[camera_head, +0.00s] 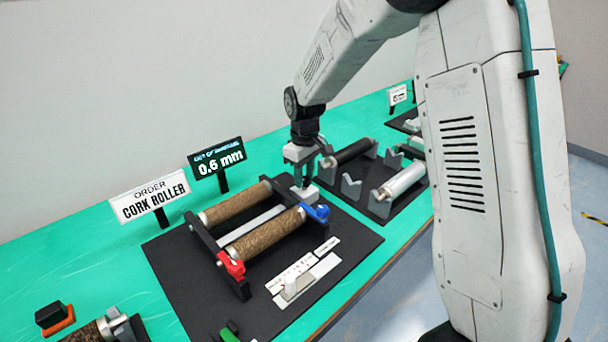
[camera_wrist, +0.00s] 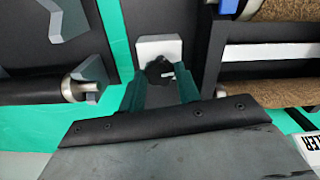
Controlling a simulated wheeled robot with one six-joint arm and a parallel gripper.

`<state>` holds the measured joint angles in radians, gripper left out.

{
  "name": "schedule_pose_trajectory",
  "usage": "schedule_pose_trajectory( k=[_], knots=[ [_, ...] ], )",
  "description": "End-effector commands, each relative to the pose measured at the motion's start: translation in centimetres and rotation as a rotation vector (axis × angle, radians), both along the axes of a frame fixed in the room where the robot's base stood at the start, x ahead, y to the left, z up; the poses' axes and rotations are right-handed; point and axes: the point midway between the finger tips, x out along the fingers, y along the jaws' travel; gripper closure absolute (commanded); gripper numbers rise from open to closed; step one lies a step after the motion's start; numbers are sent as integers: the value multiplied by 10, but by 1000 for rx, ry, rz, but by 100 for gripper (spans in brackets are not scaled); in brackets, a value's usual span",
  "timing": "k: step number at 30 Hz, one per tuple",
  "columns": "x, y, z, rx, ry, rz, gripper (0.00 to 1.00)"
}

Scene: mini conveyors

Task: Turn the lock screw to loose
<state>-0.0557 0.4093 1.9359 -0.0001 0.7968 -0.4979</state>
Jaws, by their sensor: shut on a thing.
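The lock screw (camera_wrist: 158,69) is a small dark knob with a white pointer mark, on a pale grey block (camera_wrist: 158,45) in the wrist view. The same block (camera_head: 306,194) stands at the far right end of the conveyor frame in the head view. My gripper (camera_wrist: 161,82) points down over it, its two fingers on either side of the knob and shut on it. In the head view my gripper (camera_head: 298,174) hides the knob. The white mark points to the right in the wrist view. I cannot read any tight or loose marking.
The conveyor has two cork rollers (camera_head: 265,236), a red lever (camera_head: 232,266) and a blue lever (camera_head: 317,213) close to my gripper. A rack with a black and a white roller (camera_head: 402,179) stands to the right. Signs read "CORK ROLLER" (camera_head: 152,202) and "0.6 mm" (camera_head: 218,165).

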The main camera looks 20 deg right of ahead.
Motion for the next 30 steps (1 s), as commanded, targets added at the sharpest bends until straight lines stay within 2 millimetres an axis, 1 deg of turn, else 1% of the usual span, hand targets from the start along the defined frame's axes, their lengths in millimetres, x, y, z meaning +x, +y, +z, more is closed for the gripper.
schedule_pose_trajectory(
  k=[6, 12, 28, 29, 30],
  knots=[
    [0, 0, 1, 0, -1, 117, 90],
    [0, 0, 1, 0, -1, 176, 90],
    [1, 0, 1, 0, -2, 196, 90],
    [1, 0, 1, 0, -2, 196, 59],
    [1, 0, 1, 0, -2, 196, 48]
  ],
)
